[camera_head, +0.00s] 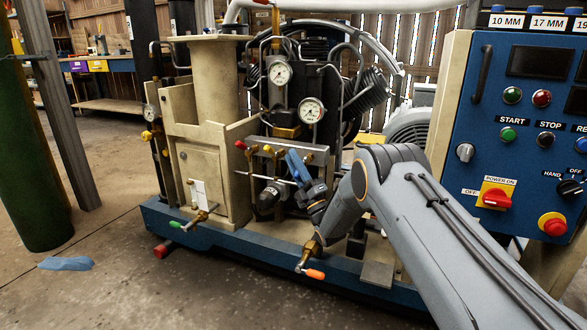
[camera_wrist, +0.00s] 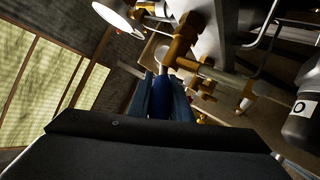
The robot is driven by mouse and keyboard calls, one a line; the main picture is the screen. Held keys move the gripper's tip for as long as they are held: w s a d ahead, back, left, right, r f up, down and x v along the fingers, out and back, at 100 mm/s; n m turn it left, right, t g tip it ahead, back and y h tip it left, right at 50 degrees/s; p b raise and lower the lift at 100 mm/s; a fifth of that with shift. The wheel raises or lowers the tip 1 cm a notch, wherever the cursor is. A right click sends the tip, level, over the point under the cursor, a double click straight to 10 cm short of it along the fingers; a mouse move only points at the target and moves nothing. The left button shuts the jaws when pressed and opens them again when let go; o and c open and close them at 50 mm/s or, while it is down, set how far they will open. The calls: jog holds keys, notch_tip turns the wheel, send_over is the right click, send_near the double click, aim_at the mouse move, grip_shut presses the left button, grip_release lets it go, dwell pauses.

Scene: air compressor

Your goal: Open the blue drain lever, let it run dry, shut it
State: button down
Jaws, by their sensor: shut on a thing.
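My gripper (camera_head: 294,160) reaches the valve row on the compressor's front, with its blue-grey fingers pointing up and left. In the wrist view the fingers (camera_wrist: 161,95) are shut on the blue drain lever (camera_wrist: 159,97), which shows as a deep blue strip between them. In the head view my gripper hides the lever. Brass valve fittings (camera_wrist: 182,45) stand just beyond the fingers in the wrist view. Whether the valve is open or shut, and whether anything drains from it, I cannot tell.
A red-tipped lever (camera_head: 240,145), a green lever (camera_head: 176,225) and an orange lever (camera_head: 314,274) are near my arm. Two gauges (camera_head: 281,73) sit above. A control panel (camera_head: 520,130) stands at right. A blue cloth (camera_head: 65,263) lies on clear floor at left.

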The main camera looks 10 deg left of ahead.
jog(key=shift+f+n+g+y+b, duration=0.25)
jog(key=shift+n+g+y+b, duration=0.35)
jog(key=shift+n+y, duration=0.5)
jog(key=c, duration=1.6)
grip_release()
jog(key=p+v, duration=0.2)
jog(key=v, duration=1)
jog(key=shift+s+d+r+p, duration=0.1)
jog(key=shift+s+r+p, duration=0.05)
jog(key=shift+p, duration=0.15)
